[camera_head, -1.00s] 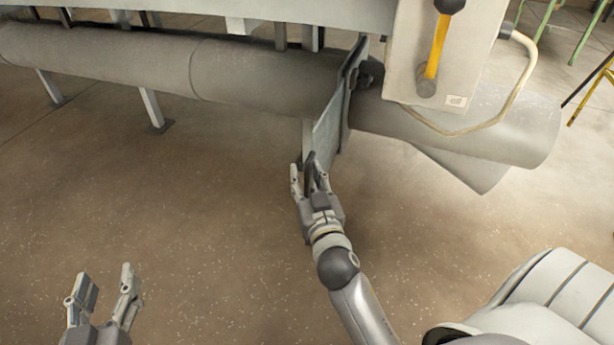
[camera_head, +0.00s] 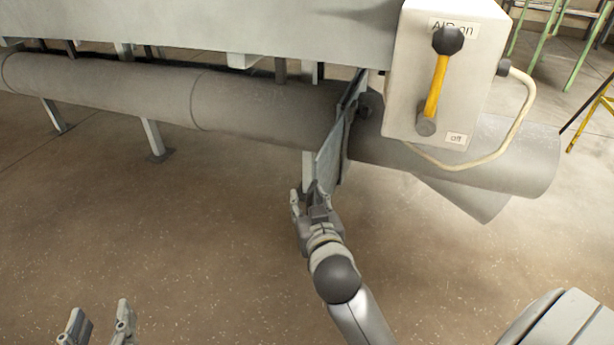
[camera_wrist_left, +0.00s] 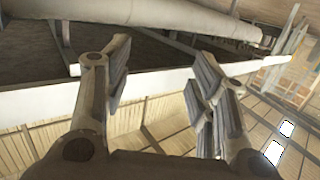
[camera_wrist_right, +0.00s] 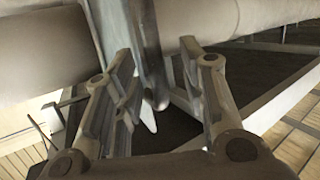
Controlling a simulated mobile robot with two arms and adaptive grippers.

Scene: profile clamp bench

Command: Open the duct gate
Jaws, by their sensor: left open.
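The duct gate (camera_head: 332,157) is a flat grey plate set across the round grey duct (camera_head: 255,108), with its lower end sticking out toward me. My right gripper (camera_head: 312,196) is at that lower end in the head view. In the right wrist view the gate plate (camera_wrist_right: 148,45) comes down between the spread fingers of my right gripper (camera_wrist_right: 160,75); a gap shows on at least the right side. Contact cannot be told. My left gripper (camera_head: 97,325) is open and empty, low at the left of the head view, well away from the gate.
A pale control box (camera_head: 440,85) with a yellow lever (camera_head: 436,88), its knob at the "AIR on" end, hangs right of the gate. A cream hose (camera_head: 515,125) loops from it. Bench legs (camera_head: 152,135) stand behind the duct. The floor (camera_head: 180,240) in front is clear.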

